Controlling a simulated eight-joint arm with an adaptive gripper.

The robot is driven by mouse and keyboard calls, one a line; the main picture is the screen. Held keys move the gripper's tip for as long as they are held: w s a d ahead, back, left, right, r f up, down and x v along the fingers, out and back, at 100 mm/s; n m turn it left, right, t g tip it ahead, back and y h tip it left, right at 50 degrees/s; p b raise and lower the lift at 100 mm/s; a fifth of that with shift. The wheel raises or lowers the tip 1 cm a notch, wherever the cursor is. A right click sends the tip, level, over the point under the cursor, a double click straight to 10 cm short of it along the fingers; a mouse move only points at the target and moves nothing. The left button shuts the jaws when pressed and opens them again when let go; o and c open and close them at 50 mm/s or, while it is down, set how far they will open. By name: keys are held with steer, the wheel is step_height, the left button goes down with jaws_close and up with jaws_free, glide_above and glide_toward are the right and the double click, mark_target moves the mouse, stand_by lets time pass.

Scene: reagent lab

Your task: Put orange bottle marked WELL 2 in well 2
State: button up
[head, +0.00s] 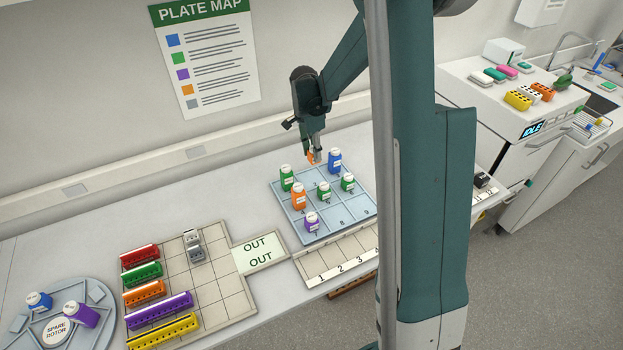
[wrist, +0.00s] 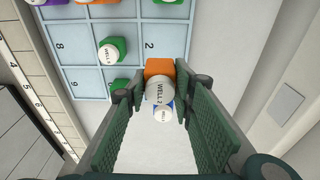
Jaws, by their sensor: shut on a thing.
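My gripper (head: 314,156) is shut on the orange bottle marked WELL 2 (head: 310,158) and holds it above the far edge of the blue well tray (head: 350,218). In the wrist view the bottle (wrist: 158,70) sits between my gripper's pads (wrist: 160,98), its white WELL 2 cap facing the camera. Well 2 (wrist: 165,36) shows beside it as an empty square with a printed 2. A blue bottle (wrist: 163,115) shows just beyond the held cap; in the head view it stands at the tray's back right (head: 334,161).
Green bottles (head: 286,178) (head: 323,191) (head: 347,183), another orange bottle (head: 299,198) and a purple bottle (head: 312,222) stand on the tray. A numbered strip (head: 337,268) runs along its front. An OUT plate (head: 259,252) and coloured racks (head: 160,308) lie left.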

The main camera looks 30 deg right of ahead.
mark_target(312, 162)
steer(key=shift+w+a, duration=0.35)
steer(key=shift+w, duration=0.1)
steer(key=shift+f, duration=0.15)
steer(key=shift+f, duration=2.8)
steer(key=shift+f+p, duration=0.35)
steer(key=shift+f, duration=1.75)
steer(key=shift+f, duration=0.15)
steer(key=o, duration=0.9)
